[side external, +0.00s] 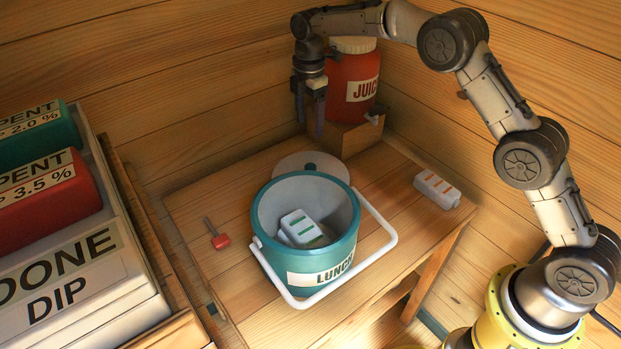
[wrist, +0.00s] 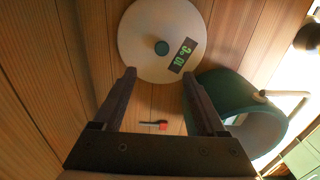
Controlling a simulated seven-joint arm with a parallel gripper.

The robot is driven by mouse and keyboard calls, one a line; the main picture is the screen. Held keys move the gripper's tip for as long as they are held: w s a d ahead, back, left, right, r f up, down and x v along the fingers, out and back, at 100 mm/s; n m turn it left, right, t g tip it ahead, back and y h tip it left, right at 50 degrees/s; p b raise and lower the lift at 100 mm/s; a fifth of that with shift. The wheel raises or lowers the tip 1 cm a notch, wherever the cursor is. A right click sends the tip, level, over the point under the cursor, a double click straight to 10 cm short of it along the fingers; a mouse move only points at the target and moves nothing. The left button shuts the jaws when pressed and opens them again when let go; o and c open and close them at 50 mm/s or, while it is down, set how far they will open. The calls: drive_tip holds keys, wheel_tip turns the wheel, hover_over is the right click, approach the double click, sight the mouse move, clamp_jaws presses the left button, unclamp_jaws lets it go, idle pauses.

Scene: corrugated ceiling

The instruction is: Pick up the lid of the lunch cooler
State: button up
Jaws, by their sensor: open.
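The lunch cooler (side external: 327,256) is a teal tub labelled LUNCH with a white handle, standing uncovered on a small wooden table. A white carton with green stripes (side external: 299,227) lies inside it. The round pale lid (side external: 291,166) with a dark centre knob lies behind the cooler, partly hidden by its rim. In the wrist view the lid (wrist: 140,30) shows its green knob (wrist: 162,48) and a dark tag with green digits, ahead of the fingertips. My gripper (side external: 309,117) is open and empty, pointing down above the back of the table; its fingers (wrist: 157,75) are apart, touching nothing.
A red juice jug (side external: 352,80) on a wooden block (side external: 350,140) stands close behind my gripper. A DONE DIP box (side external: 75,275) fills the far left.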

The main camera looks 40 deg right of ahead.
sight(310, 166)
drive_tip(key=f, duration=1.3)
drive_tip(key=shift+s+f, duration=0.1)
drive_tip(key=shift+s, duration=0.1)
clamp_jaws()
idle(1.0)
